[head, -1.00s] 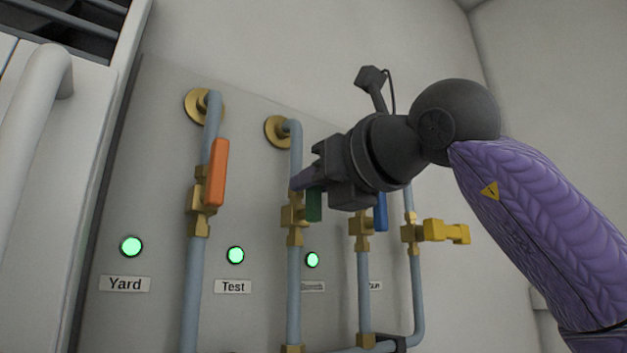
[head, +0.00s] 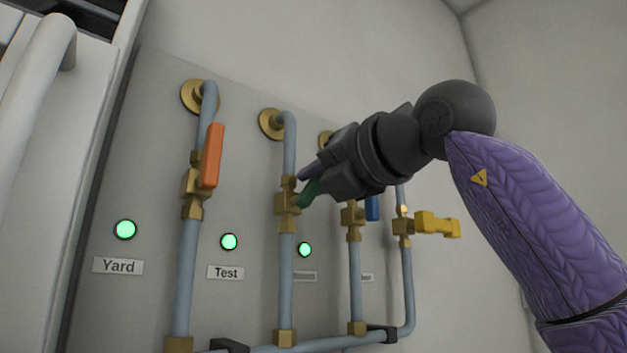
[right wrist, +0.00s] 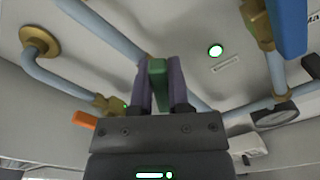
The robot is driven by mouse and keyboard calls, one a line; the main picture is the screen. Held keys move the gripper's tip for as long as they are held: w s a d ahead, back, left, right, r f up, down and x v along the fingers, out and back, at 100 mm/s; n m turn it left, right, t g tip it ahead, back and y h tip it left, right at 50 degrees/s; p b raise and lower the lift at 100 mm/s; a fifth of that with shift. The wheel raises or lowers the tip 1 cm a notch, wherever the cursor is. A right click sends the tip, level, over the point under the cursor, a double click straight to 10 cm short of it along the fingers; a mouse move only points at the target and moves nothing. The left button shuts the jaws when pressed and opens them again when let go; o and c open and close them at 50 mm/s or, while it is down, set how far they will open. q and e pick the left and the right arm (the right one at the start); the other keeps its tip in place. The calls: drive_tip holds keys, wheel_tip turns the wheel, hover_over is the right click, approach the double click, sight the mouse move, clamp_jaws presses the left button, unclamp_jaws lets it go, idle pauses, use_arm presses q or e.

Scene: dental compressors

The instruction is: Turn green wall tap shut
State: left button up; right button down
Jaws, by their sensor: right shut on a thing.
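The green wall tap's handle (head: 309,192) leans up and to the right from its brass valve body (head: 287,200) on the second pipe from the left. My right gripper (head: 311,180) is shut on this handle. In the right wrist view the green handle (right wrist: 157,84) sits between the two purple fingers of my right gripper (right wrist: 159,88). Part of the handle is hidden by the gripper in the head view. My left gripper is in neither view.
An orange handle (head: 213,156) stands upright on the left pipe. A blue handle (head: 372,208) hangs close below my right gripper, and a yellow handle (head: 438,225) points right. Green lamps (head: 125,229) and labels are on the panel. A white handle bar (head: 35,100) is at far left.

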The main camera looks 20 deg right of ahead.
drive_tip(key=shift+w+d+f+m+b, duration=0.15)
drive_tip(key=shift+f+m+b, duration=0.45)
drive_tip(key=shift+m, duration=1.2)
drive_tip(key=shift+d+f+m+b, duration=0.35)
drive_tip(key=shift+m+b, duration=0.45)
drive_tip(key=shift+m, duration=1)
drive_tip(key=shift+w+d+f+m+b, duration=0.15)
drive_tip(key=shift+f+m+b, duration=0.45)
drive_tip(key=shift+m, duration=1.2)
drive_tip(key=shift+r, duration=0.15)
drive_tip(key=c, duration=0.6)
unclamp_jaws()
